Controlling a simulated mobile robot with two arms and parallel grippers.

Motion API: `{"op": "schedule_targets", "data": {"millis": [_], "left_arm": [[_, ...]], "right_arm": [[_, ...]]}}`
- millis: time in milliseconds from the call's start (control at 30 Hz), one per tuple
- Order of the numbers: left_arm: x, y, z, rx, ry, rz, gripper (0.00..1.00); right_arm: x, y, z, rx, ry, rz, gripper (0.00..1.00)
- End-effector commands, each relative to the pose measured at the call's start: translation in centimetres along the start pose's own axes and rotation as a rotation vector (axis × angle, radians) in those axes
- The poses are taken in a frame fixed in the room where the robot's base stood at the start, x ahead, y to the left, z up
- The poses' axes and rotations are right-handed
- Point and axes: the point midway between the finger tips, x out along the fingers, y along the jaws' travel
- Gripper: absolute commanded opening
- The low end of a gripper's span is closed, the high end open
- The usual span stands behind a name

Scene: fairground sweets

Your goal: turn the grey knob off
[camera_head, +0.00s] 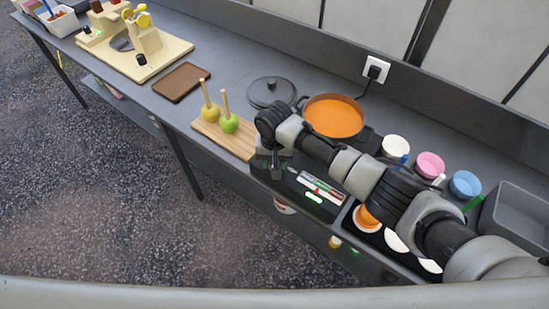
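A black hob (330,209) stands on the grey counter with an orange-filled pot (334,116) on it. Its front panel has a lit strip (322,188) with red marks and a bright green light (314,198). My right arm reaches in from the right across the hob. My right gripper (272,172) points down over the left end of the front panel; its fingers are dark and small, so their opening is unclear. I cannot make out a grey knob; the gripper covers that part of the panel. My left gripper is not in view.
A dark lid (271,92) lies behind. Coloured cups (430,164) and a grey bin (519,218) stand right. A brown tray (181,82) and beige machine (139,45) are farther left.

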Motion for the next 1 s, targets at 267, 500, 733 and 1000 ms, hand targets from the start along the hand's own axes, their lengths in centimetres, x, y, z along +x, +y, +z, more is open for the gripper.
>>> {"op": "schedule_targets", "data": {"millis": [267,500,733,1000], "left_arm": [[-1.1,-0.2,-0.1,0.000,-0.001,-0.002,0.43],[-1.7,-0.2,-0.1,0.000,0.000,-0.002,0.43],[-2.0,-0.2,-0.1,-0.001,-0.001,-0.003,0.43],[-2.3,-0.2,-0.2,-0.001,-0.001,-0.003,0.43]], "right_arm": [[-0.2,-0.1,0.0,-0.256,-0.001,-0.001,0.16],[-0.2,0.0,0.0,-0.484,0.000,-0.001,0.16],[-0.1,-0.1,0.0,-0.693,0.000,-0.002,0.16],[-0.1,0.0,-0.1,-0.885,0.001,0.000,0.16]]}}
